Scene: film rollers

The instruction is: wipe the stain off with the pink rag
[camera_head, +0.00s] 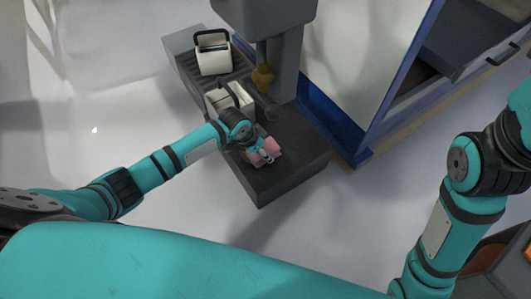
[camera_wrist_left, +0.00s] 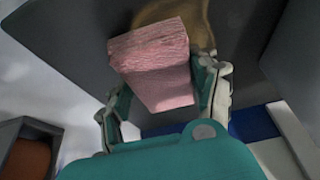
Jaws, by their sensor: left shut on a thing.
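The pink rag (camera_wrist_left: 155,65) is a block-like pink piece between the fingers of my left gripper (camera_wrist_left: 163,92) in the left wrist view. The left gripper is shut on it. In the head view the rag (camera_head: 266,150) shows at the end of my left arm, over the front part of the dark bench (camera_head: 270,187). A brown stain (camera_wrist_left: 197,20) lies on the dark surface just beyond the rag in the left wrist view, partly hidden by it. I cannot tell whether the rag touches the surface. My right arm shows at the right of the head view, but its gripper is out of view.
Two white containers with dark handles, one at the back (camera_head: 213,57) and one nearer (camera_head: 226,100), stand on the bench. A blue-framed cabinet (camera_head: 350,60) stands to the right. The bench's front end is clear.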

